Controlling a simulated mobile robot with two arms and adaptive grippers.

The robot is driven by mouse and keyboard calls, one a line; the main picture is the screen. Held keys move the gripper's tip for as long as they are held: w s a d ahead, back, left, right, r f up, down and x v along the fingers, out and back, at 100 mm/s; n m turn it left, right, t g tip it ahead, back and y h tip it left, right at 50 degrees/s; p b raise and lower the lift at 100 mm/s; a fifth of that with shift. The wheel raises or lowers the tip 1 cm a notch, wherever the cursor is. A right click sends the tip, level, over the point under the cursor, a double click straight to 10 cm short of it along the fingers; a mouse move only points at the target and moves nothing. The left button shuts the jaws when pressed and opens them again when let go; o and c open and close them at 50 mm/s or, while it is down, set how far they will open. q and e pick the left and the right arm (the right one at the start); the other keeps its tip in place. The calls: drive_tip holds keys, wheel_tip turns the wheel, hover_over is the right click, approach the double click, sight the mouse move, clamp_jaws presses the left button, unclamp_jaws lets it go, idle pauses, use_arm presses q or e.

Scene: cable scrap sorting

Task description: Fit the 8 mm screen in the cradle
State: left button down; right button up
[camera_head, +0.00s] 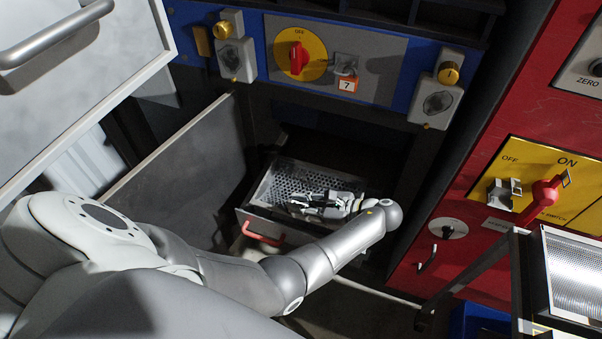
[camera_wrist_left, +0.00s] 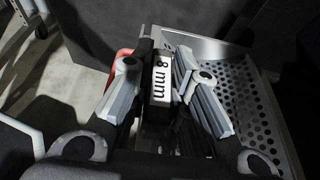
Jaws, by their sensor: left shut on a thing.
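The 8 mm screen is a perforated grey metal plate (camera_head: 285,181) with raised edges, low in the dark opening of the machine. In the left wrist view its round holes (camera_wrist_left: 240,92) show at right, and a white "8 mm" label (camera_wrist_left: 161,78) stands between my fingers. My left gripper (camera_head: 318,204) is shut on the labelled grip part and covers the near right of the plate. A grey frame with a red handle (camera_head: 262,234) lies at its near side; this may be the cradle. I cannot tell whether the screen is seated in it. My right gripper is out of view.
An open grey door panel (camera_head: 180,165) stands left of the opening. Above is a panel with a red rotary switch (camera_head: 297,57) and a "7" tag (camera_head: 347,84). A red cabinet (camera_head: 490,150) is close at right, with a ribbed metal box (camera_head: 578,275) in front.

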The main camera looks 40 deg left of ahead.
use_arm(q)
drive_tip(key=shift+f+b, duration=0.55)
drive_tip(key=shift+w+f+b, duration=0.1)
drive_tip(key=shift+f+b, duration=0.55)
drive_tip(key=shift+f, duration=0.4)
drive_tip(key=shift+d, duration=0.15)
